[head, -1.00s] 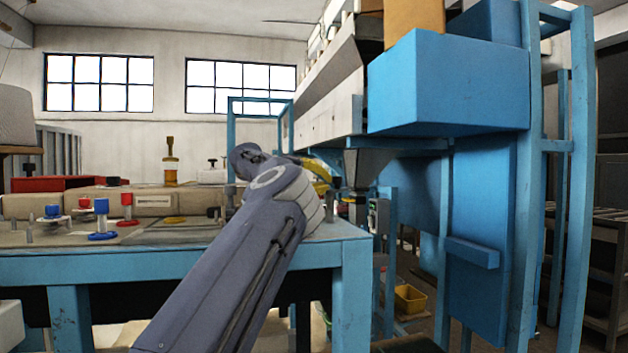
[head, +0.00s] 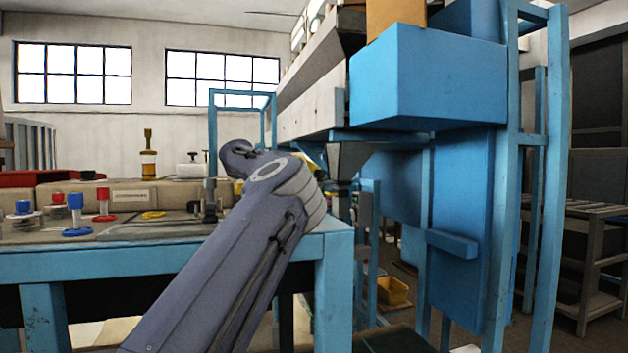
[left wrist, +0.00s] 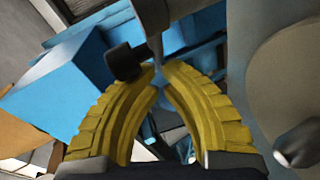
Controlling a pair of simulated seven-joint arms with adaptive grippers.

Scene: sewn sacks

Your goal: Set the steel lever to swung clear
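The steel lever (left wrist: 154,30) shows in the left wrist view as a grey bar coming down from the top, with a black knob (left wrist: 124,62) at its side. My left gripper (left wrist: 160,70) has two yellow curved fingers. Their tips are drawn almost together at the lower end of the bar, just right of the knob. I cannot tell whether they touch the lever. In the head view my left gripper lies past the table's right end, mostly hidden behind my own forearm, with a bit of yellow finger showing. The lever cannot be made out clearly there. My right gripper is not in view.
A blue-framed table (head: 130,263) carries red and blue knobbed fittings (head: 77,215) and a brass-coloured piece (head: 149,155). A large blue box (head: 430,80) and blue posts stand at right. A yellow bin (head: 392,291) sits low beyond the table.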

